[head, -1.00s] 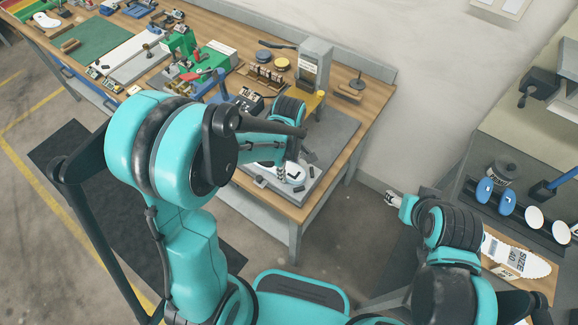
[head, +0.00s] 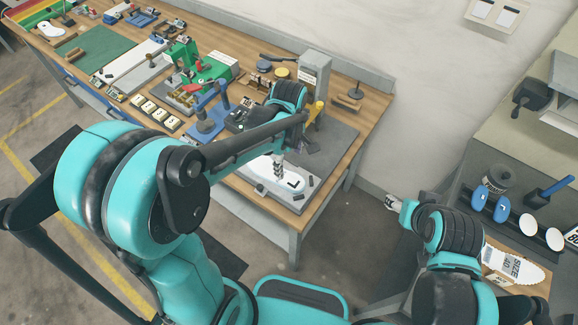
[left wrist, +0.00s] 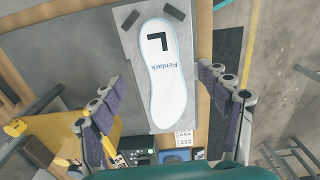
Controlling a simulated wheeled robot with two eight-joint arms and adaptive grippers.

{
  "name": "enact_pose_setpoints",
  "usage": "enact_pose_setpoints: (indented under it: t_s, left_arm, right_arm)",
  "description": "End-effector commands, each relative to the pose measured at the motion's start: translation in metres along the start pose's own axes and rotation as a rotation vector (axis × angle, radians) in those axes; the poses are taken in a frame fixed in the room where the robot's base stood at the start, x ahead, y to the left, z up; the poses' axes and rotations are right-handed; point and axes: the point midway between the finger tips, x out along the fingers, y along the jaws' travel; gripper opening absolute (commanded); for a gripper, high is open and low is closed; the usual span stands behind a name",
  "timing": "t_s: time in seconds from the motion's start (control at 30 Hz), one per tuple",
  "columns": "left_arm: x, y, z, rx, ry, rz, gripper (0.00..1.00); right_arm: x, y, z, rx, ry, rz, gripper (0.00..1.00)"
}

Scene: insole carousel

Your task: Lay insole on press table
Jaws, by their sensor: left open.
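A white insole (head: 263,174) lies flat on the grey plate (head: 338,150) at the right end of the workbench. It also shows in the left wrist view (left wrist: 164,95), with a black L and the word Fenlark on it. The grey plate (left wrist: 135,75) lies under it, with dark pads near the L end. My left gripper (head: 279,165) is above the insole, open and empty. In the left wrist view its fingers (left wrist: 160,88) stand apart on either side of the insole. My right gripper (head: 391,202) is over the floor gap, too small to judge.
A grey upright press column (head: 315,72) and a yellow part (head: 316,108) stand behind the plate. A blue hand press (head: 210,112) and green fixtures stand to the left.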

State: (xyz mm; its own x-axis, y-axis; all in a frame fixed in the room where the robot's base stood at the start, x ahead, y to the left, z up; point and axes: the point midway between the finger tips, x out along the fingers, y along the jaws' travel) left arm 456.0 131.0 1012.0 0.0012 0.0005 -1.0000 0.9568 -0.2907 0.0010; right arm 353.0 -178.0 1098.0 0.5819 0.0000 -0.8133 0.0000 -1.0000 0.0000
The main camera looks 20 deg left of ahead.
Motion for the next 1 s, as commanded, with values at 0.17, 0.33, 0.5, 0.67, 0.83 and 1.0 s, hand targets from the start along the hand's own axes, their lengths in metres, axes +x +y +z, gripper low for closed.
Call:
enact_pose_setpoints:
  t_s: [0.17, 0.33, 0.5, 0.67, 0.83, 1.0]
  left_arm:
    - [-0.026, 0.0, 0.0, 0.0, 0.0, 0.0, 0.76]
    - [-0.039, -0.007, -0.001, 0.056, 0.006, 0.027, 0.76]
    - [-0.065, -0.035, -0.006, 0.329, 0.061, 0.152, 0.76]
    - [-0.086, -0.069, -0.011, 0.689, 0.197, 0.291, 0.76]
    - [-0.093, -0.097, -0.013, 1.009, 0.377, 0.372, 0.76]
    - [-0.094, -0.11, -0.015, 1.187, 0.501, 0.394, 0.76]
  right_arm:
    - [-0.006, 0.0, -0.005, 0.0, 0.0, 0.0, 0.54]
    - [-0.007, 0.0, -0.005, 0.0, 0.0, 0.0, 0.54]
    - [-0.007, 0.0, -0.005, 0.0, 0.0, 0.0, 0.54]
    - [-0.007, 0.0, -0.005, 0.0, 0.0, 0.0, 0.54]
    - [-0.007, 0.0, -0.005, 0.0, 0.0, 0.0, 0.54]
    - [-0.007, 0.0, -0.005, 0.0, 0.0, 0.0, 0.54]
